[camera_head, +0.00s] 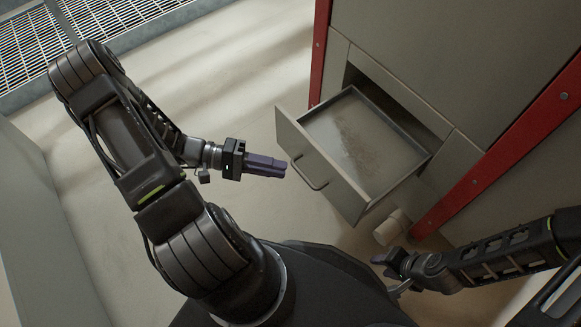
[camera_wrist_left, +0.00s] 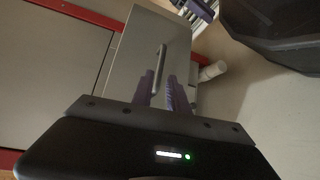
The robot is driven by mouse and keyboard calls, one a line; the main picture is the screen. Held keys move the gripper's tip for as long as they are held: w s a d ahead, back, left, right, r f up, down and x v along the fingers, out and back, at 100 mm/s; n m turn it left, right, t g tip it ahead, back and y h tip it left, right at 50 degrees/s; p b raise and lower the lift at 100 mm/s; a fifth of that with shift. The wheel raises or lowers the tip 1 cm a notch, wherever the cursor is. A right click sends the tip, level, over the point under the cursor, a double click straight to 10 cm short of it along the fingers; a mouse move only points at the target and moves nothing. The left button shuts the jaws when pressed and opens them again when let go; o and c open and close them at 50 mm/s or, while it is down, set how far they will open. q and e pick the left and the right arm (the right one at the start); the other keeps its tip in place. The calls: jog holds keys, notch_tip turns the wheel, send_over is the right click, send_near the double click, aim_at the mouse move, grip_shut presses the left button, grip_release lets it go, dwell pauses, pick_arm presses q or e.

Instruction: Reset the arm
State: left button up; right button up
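My left arm comes in from the left in the head view. Its gripper (camera_head: 282,168) has purple fingers and hangs just left of the pulled-out drawer (camera_head: 312,158), apart from its handle (camera_head: 312,176). In the left wrist view the two fingers (camera_wrist_left: 160,76) stand a little apart with nothing between them. The drawer handle (camera_wrist_left: 160,60) shows beyond their tips. My right gripper (camera_head: 382,262) is low at the right in the head view, below the drawer. Its purple fingers also show at the top of the left wrist view (camera_wrist_left: 200,9), too small to judge their gap.
The drawer is open from a grey cabinet (camera_head: 460,60) with red edge strips, and brownish residue (camera_head: 355,145) lies on its floor. A pale cylinder (camera_head: 391,227) sticks out near the cabinet's base. Floor left of the drawer is clear. A metal grating (camera_head: 60,40) lies at the top left.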

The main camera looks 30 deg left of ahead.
pick_arm(q)
jog(key=shift+s+a, duration=0.15)
jog(key=shift+a, duration=0.25)
dwell(0.3)
